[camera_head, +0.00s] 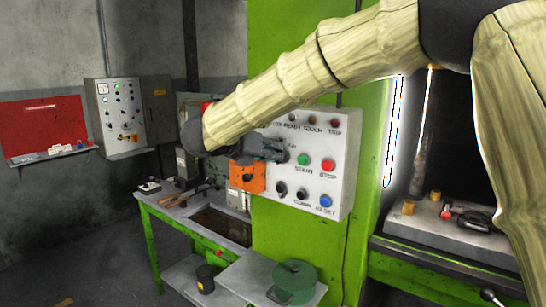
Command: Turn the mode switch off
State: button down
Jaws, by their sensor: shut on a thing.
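The white control panel (343,165) is on the green press column, with lamps along its top and coloured buttons below. My gripper (284,152) is at the panel's left part, left of the green button (303,159). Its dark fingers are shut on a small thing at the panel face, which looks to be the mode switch. The fingers hide that switch, so its position cannot be read. An orange plate with a black knob (248,177) is just below my gripper. Two more black knobs (281,188) (301,193) are low on the panel.
A red button (328,164) and a blue button (325,201) are right of my gripper. A green bench (152,208) with tools stands at left, and a green round object (294,277) is below the panel. A grey cabinet (122,115) is on the back wall.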

jog(key=f+n+h+b, duration=0.1)
jog(key=n+h+b, duration=0.1)
jog(key=n, duration=0.1)
jog(key=shift+a+f+g, duration=0.3)
jog(key=shift+f+g, duration=0.1)
jog(key=shift+n, duration=0.3)
jog(key=c, duration=1.6)
grip_release()
jog(key=shift+r, duration=0.1)
jog(key=shift+o, duration=0.3)
jog(key=shift+w+d+r, duration=0.1)
jog(key=shift+d+r, duration=0.15)
jog(key=shift+a+r, duration=0.1)
jog(key=shift+a, duration=0.05)
jog(key=v, duration=1.1)
jog(key=shift+a, duration=0.35)
